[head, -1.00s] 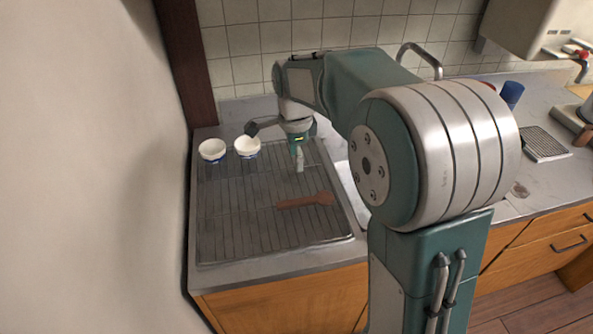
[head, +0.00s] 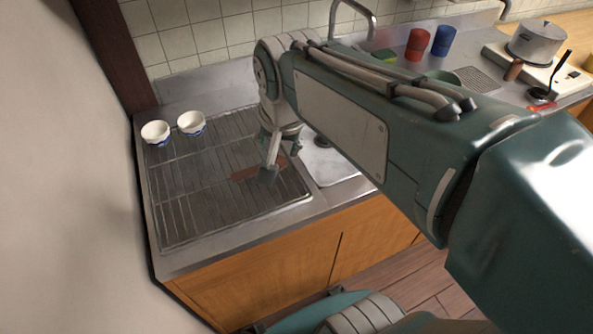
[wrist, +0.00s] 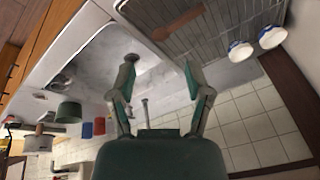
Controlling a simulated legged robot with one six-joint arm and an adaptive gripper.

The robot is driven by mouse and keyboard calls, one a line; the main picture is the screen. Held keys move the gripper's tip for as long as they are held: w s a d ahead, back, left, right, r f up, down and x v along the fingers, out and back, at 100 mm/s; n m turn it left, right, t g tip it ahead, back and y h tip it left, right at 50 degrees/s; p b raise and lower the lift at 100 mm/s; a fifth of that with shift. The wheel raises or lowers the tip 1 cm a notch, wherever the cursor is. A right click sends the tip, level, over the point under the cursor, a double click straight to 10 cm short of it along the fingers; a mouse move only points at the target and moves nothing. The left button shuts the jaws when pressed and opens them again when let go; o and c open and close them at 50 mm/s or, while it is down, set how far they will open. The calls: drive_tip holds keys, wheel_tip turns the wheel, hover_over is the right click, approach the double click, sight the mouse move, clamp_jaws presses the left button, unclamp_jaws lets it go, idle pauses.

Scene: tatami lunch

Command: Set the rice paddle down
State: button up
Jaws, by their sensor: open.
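The brown rice paddle (head: 246,173) lies flat on the wire drying rack (head: 170,222) beside the sink, partly hidden by my gripper in the head view. In the wrist view the paddle (wrist: 180,22) lies on the rack at the top, beyond my fingertips and apart from them. My gripper (head: 281,162) hangs over the rack's right side in the head view. In the wrist view my gripper (wrist: 160,80) has its two fingers spread wide with nothing between them.
Two white-and-blue bowls, one at the left (head: 155,132) and one beside it (head: 191,123), stand at the rack's back. The sink (head: 330,165) is right of the rack. Red (head: 417,44) and blue (head: 444,41) cups and a pot (head: 541,42) stand farther right.

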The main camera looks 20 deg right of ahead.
drive_tip(key=s+f+n+t, duration=0.1)
drive_tip(key=s+n+t, duration=0.1)
drive_tip(key=s+n, duration=0.4)
drive_tip(key=shift+s+d+f, duration=0.3)
drive_tip(key=shift+s+f, duration=0.05)
drive_tip(key=shift+s, duration=0.85)
drive_tip(key=shift+c, duration=0.5)
drive_tip(key=shift+s, duration=0.1)
